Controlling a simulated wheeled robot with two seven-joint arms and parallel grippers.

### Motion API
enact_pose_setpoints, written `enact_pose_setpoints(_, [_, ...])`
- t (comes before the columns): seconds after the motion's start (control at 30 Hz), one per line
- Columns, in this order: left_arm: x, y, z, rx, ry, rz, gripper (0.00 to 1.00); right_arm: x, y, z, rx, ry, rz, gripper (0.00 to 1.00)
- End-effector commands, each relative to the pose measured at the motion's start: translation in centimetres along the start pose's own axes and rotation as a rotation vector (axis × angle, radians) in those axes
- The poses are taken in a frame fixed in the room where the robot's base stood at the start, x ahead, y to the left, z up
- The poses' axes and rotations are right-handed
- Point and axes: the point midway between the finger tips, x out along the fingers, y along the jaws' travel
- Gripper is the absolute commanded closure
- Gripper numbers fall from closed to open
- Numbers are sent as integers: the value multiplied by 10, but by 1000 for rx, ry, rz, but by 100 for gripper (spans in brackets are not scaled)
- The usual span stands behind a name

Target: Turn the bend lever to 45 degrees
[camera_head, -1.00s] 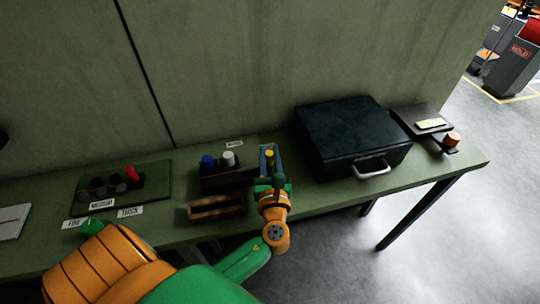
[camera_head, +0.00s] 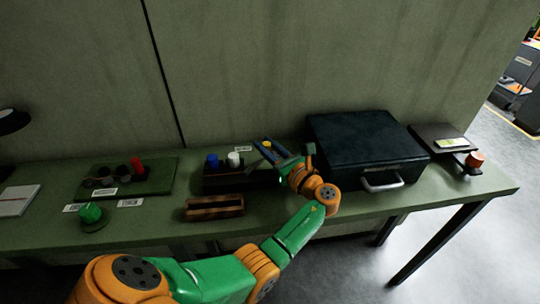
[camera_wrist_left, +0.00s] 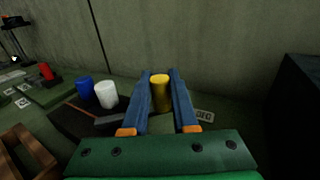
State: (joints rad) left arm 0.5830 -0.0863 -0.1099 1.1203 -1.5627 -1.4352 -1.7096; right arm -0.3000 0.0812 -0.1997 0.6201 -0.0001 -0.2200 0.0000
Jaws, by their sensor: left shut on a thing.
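The bending jig (camera_head: 225,183) is a dark block on the green bench with a blue post (camera_head: 213,160) and a white post (camera_head: 233,158). Both posts also show in the wrist view, left of the fingers. The bend lever's yellow grip (camera_head: 267,142) stands upright to their right. My left gripper (camera_head: 268,149) is shut on this grip; in the left wrist view the yellow grip (camera_wrist_left: 160,92) sits between the two blue fingers. A dark bar (camera_wrist_left: 110,122) runs from near the white post toward the gripper. Its far part is hidden behind my fingers. My right gripper is out of view.
A large dark case (camera_head: 365,150) with a metal handle stands close right of my left wrist. A wooden tray (camera_head: 214,208) lies in front of the jig. A green knob (camera_head: 90,213) and a board with several pegs (camera_head: 125,178) are at left.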

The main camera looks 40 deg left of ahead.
Motion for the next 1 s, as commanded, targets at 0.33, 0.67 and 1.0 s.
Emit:
enact_pose_setpoints(0.33, [5,1,0,1,-1,63,100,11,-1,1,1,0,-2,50])
enact_pose_setpoints(0.67, [5,1,1,0,-1,64,100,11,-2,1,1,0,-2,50])
enact_pose_setpoints(1.0, [5,1,0,1,-1,64,44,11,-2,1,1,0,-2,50])
